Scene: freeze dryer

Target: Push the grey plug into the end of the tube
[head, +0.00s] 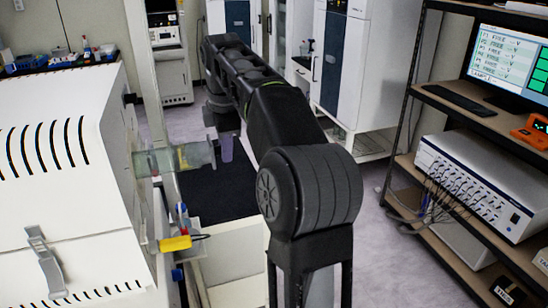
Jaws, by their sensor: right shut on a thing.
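A clear greenish tube (165,160) sticks out to the right from the side of the white machine (70,190), lying roughly level. Something yellowish shows inside it near its right end. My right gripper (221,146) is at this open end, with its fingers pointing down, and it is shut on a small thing. The grey plug is mostly hidden by the fingers and is too small to make out clearly. I cannot tell whether it touches the tube or sits inside its end. My left gripper is out of view.
A shelf rack at right holds a monitor (510,65), a keyboard (459,101) and a white instrument box (480,180) with many cables. Tall cabinets stand behind.

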